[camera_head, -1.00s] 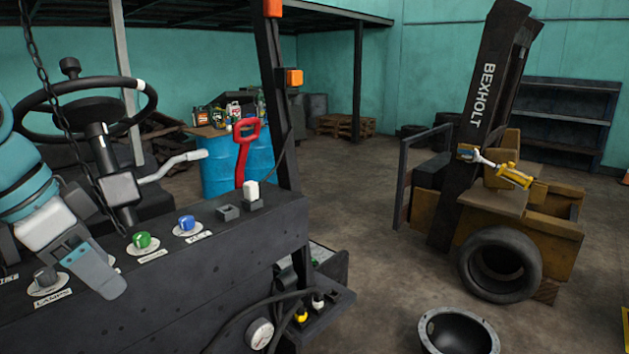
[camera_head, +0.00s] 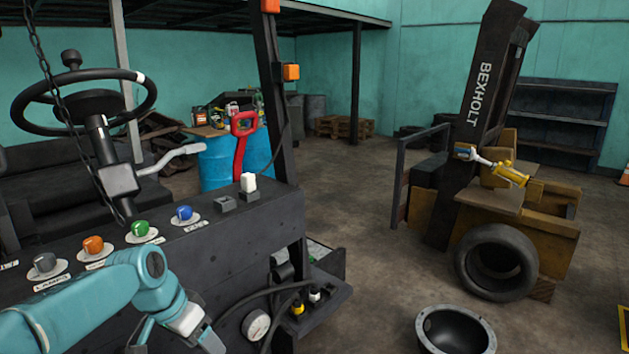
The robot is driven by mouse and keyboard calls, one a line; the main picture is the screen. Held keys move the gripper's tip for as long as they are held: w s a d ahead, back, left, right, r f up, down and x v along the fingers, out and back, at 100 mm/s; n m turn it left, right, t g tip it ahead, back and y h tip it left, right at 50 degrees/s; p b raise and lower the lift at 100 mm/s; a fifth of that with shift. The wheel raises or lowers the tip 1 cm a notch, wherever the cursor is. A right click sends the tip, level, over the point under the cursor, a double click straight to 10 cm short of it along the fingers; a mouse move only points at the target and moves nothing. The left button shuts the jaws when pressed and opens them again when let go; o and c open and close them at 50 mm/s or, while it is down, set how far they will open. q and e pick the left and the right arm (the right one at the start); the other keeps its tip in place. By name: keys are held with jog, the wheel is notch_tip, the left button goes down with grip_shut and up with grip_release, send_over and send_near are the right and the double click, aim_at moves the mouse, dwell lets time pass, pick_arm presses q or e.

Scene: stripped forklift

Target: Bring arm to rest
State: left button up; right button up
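My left arm comes in from the lower left, in front of the dark control panel (camera_head: 232,262). Its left gripper (camera_head: 207,341) points down and right at the bottom edge, below the row of knobs and apart from them as far as I can see. The fingertips are cut off by the frame, so I cannot tell whether it is open or shut. My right gripper is not in view. The panel carries a grey knob (camera_head: 45,262), an orange knob (camera_head: 93,245), a green knob (camera_head: 140,229) and a blue knob (camera_head: 184,213).
A steering wheel (camera_head: 150,92) and a hanging chain (camera_head: 45,70) stand above the panel at left. A red handle (camera_head: 240,150) rises behind it. A gauge (camera_head: 256,324) and cables sit low on its front.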

pick_arm(q)
jog(key=s+d+f+n+g+b, duration=0.1)
jog(key=s+d+f, duration=0.15)
jog(key=f, duration=0.85)
jog(key=s+d+f+n+b, duration=0.1)
jog(key=s+d+f+n, duration=0.15)
jog(key=f, duration=0.95)
jog(key=s+d+f+n+b, duration=0.1)
jog(key=s+d+f+n, duration=0.1)
jog(key=s+f, duration=0.6)
jog(key=s+d+f+n+g+b, duration=0.1)
jog(key=s+d+f+n, duration=0.1)
jog(key=s+f, duration=0.6)
jog(key=s, duration=0.6)
jog(key=shift+h, duration=0.4)
jog(key=shift+s, duration=0.15)
